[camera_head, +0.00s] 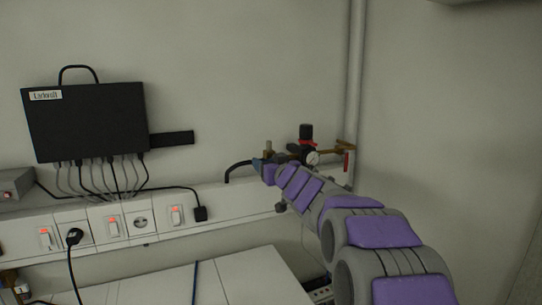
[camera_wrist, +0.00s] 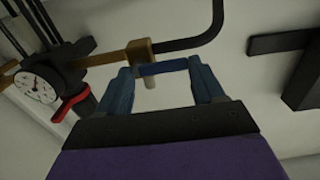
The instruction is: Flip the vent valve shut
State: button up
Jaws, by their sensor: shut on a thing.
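The vent valve shows in the wrist view as a blue lever (camera_wrist: 163,68) beside a brass fitting (camera_wrist: 138,53) on the pipework. My gripper (camera_wrist: 160,73) has its two blue fingers at the two ends of this lever and is shut on it. In the head view my gripper (camera_head: 263,168) is at the left end of the brass pipework, below a brass fitting (camera_head: 268,148). The lever itself is too small and covered to make out there.
A pressure gauge (camera_head: 313,158), a black knob with a red ring (camera_head: 306,133) and a red handle (camera_head: 346,161) are close right of my gripper. A black hose (camera_head: 235,167) leaves to the left. A black box (camera_head: 86,122) with cables hangs on the wall above the socket trunking (camera_head: 245,204).

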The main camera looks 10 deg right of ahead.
jog(key=shift+a, duration=0.15)
jog(key=o, duration=0.6)
jog(key=shift+o, duration=1.4)
jog(key=shift+a, duration=0.25)
jog(key=shift+s+d, duration=0.25)
jog(key=shift+s, duration=0.15)
jog(key=s+d+b, duration=0.2)
jog(key=s+d, duration=0.1)
jog(key=s, duration=1.3)
